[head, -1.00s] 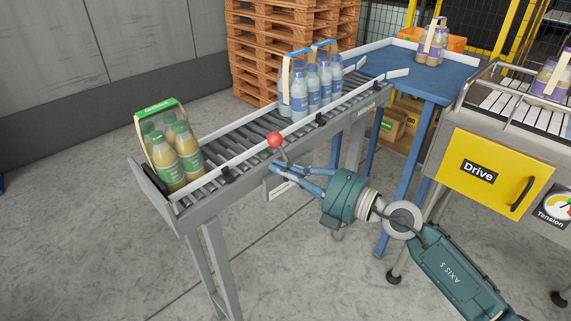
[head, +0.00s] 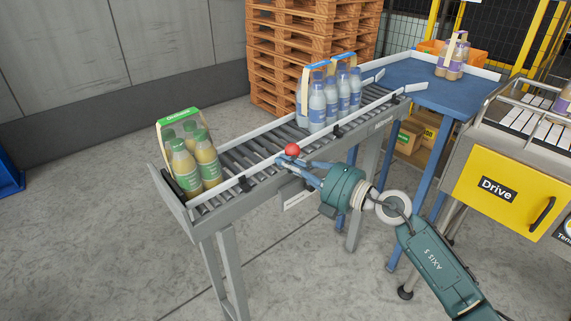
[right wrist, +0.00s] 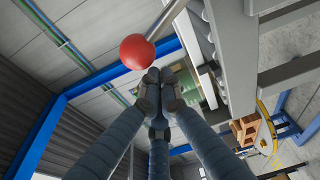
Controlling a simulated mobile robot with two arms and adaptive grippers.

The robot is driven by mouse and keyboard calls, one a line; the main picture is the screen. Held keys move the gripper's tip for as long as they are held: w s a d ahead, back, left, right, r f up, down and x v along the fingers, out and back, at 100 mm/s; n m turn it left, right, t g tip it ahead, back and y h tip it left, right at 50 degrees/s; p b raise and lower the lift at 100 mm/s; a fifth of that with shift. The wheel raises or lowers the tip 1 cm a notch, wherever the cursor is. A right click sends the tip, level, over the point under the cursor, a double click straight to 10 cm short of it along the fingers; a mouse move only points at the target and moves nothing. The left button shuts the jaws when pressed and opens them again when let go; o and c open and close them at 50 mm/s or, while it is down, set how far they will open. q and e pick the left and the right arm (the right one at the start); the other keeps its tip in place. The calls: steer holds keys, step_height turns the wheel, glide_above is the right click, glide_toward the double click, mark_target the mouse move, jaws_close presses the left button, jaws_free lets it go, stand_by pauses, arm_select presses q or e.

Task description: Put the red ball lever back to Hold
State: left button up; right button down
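The red ball lever (head: 292,150) stands at the near side of the roller conveyor, its ball level with the near guide rail. In the right wrist view the red ball (right wrist: 137,51) is large, just above and left of my fingertips, with its pale stem running up to the right. My right gripper (head: 284,162) is right beside the ball, slightly below it in the head view. In the right wrist view its fingertips (right wrist: 160,88) come together with nothing visible between them. I cannot tell whether they touch the lever. My left gripper is not in view.
The roller conveyor (head: 215,205) carries a green-labelled bottle pack (head: 194,163) at its near end and blue-labelled packs (head: 331,99) further along. A blue table (head: 430,92) adjoins its far end. The yellow Drive panel (head: 498,187) is at right. Pallets (head: 305,55) are stacked behind.

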steer(key=shift+d, duration=0.15)
steer(key=shift+w+d+r+m+p, duration=0.25)
steer(key=shift+w+d+r+m, duration=0.15)
steer(key=shift+m, duration=0.35)
steer(key=shift+w+d+r+m+p, duration=0.25)
steer(key=shift+d+r+m, duration=0.1)
steer(key=shift+m, duration=0.4)
steer(key=w+d+r+m+t, duration=0.1)
steer(key=w+d+m+t, duration=0.1)
steer(key=w+d+m, duration=0.6)
steer(key=shift+w+d+r+y, duration=0.2)
steer(key=shift+w+d+y, duration=0.15)
steer(key=shift+d, duration=1.3)
